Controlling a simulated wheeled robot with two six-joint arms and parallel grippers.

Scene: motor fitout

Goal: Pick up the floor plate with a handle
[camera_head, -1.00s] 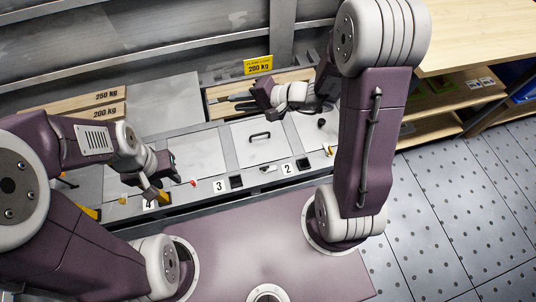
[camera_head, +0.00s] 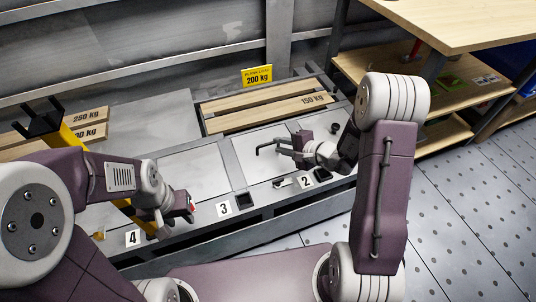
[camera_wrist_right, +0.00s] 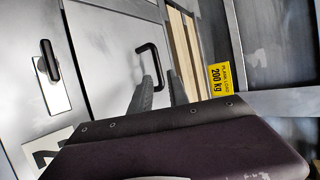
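The floor plate (camera_head: 245,165) is a grey panel in the deck, with a black bar handle (camera_head: 265,147) on it.
Wooden planks marked 150 kg (camera_head: 268,112) lie behind the plate, below a yellow 200 kg sign (camera_head: 257,76). A yellow bar with a black fork end (camera_head: 75,135) is at left. A wooden shelf unit (camera_head: 440,75) stands at right. Labels 2, 3 and 4 line the front edge.

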